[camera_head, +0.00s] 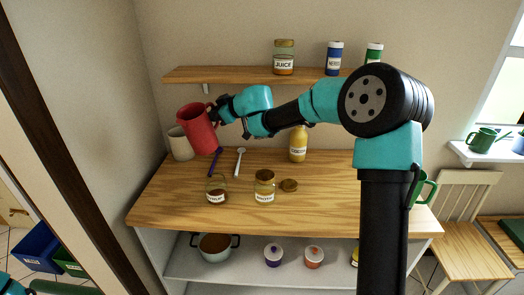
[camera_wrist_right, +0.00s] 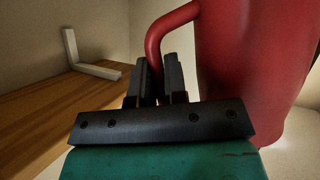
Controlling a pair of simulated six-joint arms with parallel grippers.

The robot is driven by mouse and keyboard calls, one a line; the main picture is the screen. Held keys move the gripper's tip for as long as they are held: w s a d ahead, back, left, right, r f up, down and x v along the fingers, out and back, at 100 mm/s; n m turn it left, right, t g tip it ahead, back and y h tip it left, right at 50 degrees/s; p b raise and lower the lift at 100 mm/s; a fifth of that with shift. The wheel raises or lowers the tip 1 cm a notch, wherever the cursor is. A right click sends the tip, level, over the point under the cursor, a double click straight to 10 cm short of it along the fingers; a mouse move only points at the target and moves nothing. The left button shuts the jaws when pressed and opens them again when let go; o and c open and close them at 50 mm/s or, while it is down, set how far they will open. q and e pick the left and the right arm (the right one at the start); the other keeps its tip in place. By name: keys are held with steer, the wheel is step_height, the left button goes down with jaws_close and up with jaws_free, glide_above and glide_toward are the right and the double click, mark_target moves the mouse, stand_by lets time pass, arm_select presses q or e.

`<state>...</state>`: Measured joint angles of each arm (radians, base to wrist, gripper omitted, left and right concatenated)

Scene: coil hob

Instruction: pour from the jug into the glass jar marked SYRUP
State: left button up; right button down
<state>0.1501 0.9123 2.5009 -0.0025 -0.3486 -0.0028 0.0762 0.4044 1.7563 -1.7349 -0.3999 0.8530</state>
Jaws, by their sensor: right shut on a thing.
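The red jug (camera_head: 197,130) is at the left back of the wooden counter in the head view, tilted a little. My right gripper (camera_head: 217,110) is shut on its handle; the right wrist view shows the handle (camera_wrist_right: 175,27) between the fingers (camera_wrist_right: 158,78) and the jug's red wall (camera_wrist_right: 255,70) beside them. The jug seems to be held above the counter. The glass jar whose small label seems to read SYRUP (camera_head: 216,190) stands upright near the front left, below and apart from the jug, with dark contents low inside. My left gripper is out of view.
A cream container (camera_head: 179,144) is left of the jug. A purple-handled utensil (camera_head: 215,162), a white spoon (camera_head: 239,161) and a yellow bottle (camera_head: 298,144) are behind. A shelf (camera_head: 235,75) hangs above.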

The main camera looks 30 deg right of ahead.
steer(key=s+d+f+m+t+h, duration=0.1)
steer(key=s+d+f+m+h, duration=0.2)
steer(key=d+f, duration=1.1)
step_height(320, 180, down, 3)
steer(key=shift+s+d+r+t+h, duration=0.1)
steer(key=shift+s+d+t+h, duration=0.05)
steer(key=shift+d+t+h, duration=0.15)
steer(key=shift+a+r, duration=0.15)
steer(key=shift+r, duration=0.05)
steer(key=shift+s+a+r+n+h, duration=0.15)
steer(key=shift+a+r+n+h, duration=0.35)
steer(key=shift+a+r+n, duration=0.1)
steer(key=shift+s+a+r+n+h, duration=0.15)
steer(key=shift+a+r+n+h, duration=0.35)
steer(key=shift+a+n, duration=0.1)
steer(key=shift+s+f, duration=0.1)
steer(key=shift+a+r+n+t+h, duration=0.2)
steer(key=shift+r+n+h, duration=0.1)
steer(key=shift+r, duration=0.35)
steer(key=shift+a+r+n+t+h, duration=0.1)
steer(key=shift+a+r+n+h, duration=0.15)
steer(key=shift+r, duration=0.4)
stand_by(0.8)
